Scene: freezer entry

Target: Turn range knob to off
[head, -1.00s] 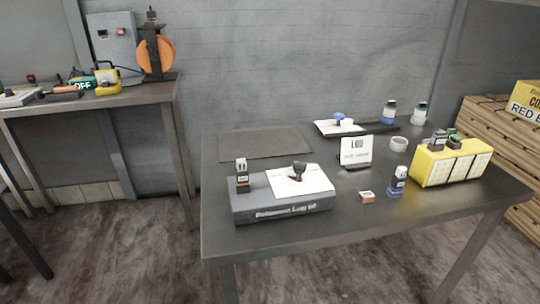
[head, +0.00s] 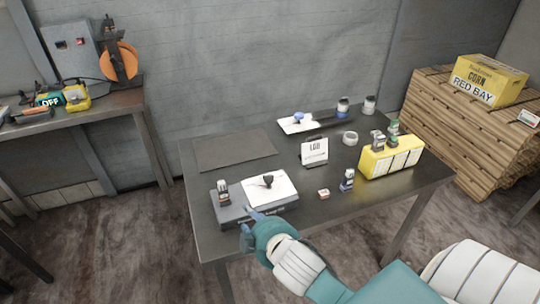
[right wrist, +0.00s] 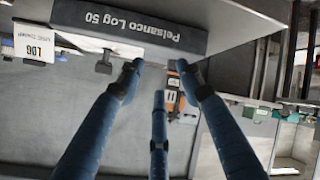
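A grey box (head: 232,216) with a white sheet or plate (head: 280,190) on top lies at the table's front left. A black knob-like piece (head: 267,181) stands on the white plate; its markings are too small to read. My right gripper (head: 249,224) is at the box's front edge, below the knob-like piece and apart from it. In the right wrist view its blue fingers (right wrist: 158,76) are spread with nothing held between them. My left gripper is not in view.
A small dark-capped block (head: 223,192) stands on the box's left end. A white "LOG" card (head: 314,152), a small bottle (head: 347,181) and a yellow case (head: 392,160) are to the right. A dark mat (head: 233,150) lies behind; the table's front left edge is bare.

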